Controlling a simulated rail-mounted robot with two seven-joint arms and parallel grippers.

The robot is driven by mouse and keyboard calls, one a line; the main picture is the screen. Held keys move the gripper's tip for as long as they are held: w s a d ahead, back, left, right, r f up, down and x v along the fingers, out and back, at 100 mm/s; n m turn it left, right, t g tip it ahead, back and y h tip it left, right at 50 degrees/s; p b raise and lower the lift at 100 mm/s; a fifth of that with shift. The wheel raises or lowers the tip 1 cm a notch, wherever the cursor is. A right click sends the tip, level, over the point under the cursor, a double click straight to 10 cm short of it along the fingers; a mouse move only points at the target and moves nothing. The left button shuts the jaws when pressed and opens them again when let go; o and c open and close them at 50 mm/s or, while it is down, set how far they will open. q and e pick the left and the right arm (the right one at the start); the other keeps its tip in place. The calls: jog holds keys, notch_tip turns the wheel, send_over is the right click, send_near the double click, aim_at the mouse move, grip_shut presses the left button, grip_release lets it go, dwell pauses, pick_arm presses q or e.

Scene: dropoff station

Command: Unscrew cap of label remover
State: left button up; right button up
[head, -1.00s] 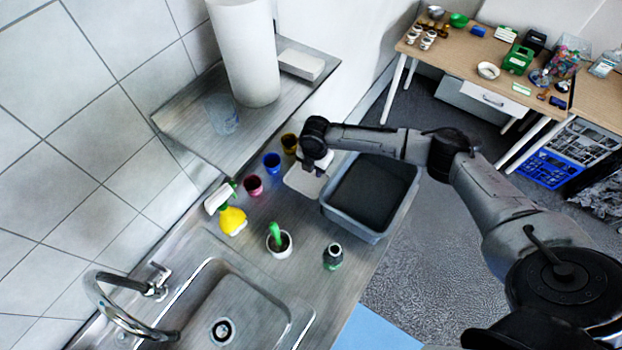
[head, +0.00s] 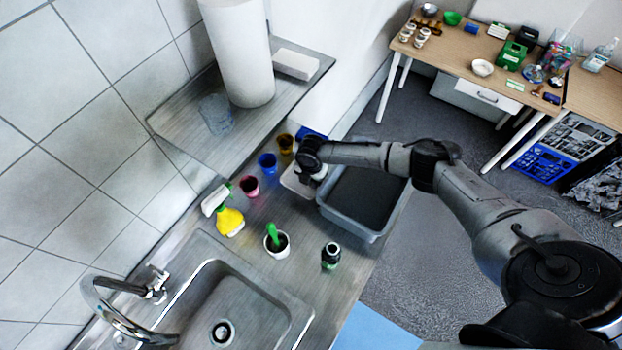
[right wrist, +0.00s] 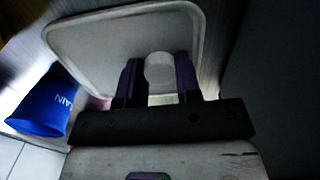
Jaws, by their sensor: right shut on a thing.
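My right gripper (right wrist: 160,82) is shut on a small round white thing (right wrist: 159,70), which looks like a cap seen from above, between its two dark fingers. Whatever is below it is mostly hidden. In the head view the right gripper (head: 314,176) is low over a pale tray (head: 293,182), which fills the upper middle of the right wrist view (right wrist: 90,45). I cannot read a label, so I cannot tell for sure that the held thing is the label remover. A dark small bottle (head: 331,257) stands apart, nearer the front. My left gripper is not in view.
A grey bin (head: 352,228) stands right of the tray. Blue (head: 268,163), pink (head: 250,186) and brown (head: 286,144) cups line the wall side. A yellow spray bottle (head: 229,221), a white pot with a green brush (head: 277,242) and the sink (head: 235,295) are nearer the front.

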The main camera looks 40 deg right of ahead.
jog(key=shift+f, duration=0.1)
jog(key=shift+f, duration=0.15)
jog(key=o, duration=0.7)
jog(key=shift+r, duration=0.6)
notch_tip(320, 180, up, 11)
jog(key=shift+r, duration=0.15)
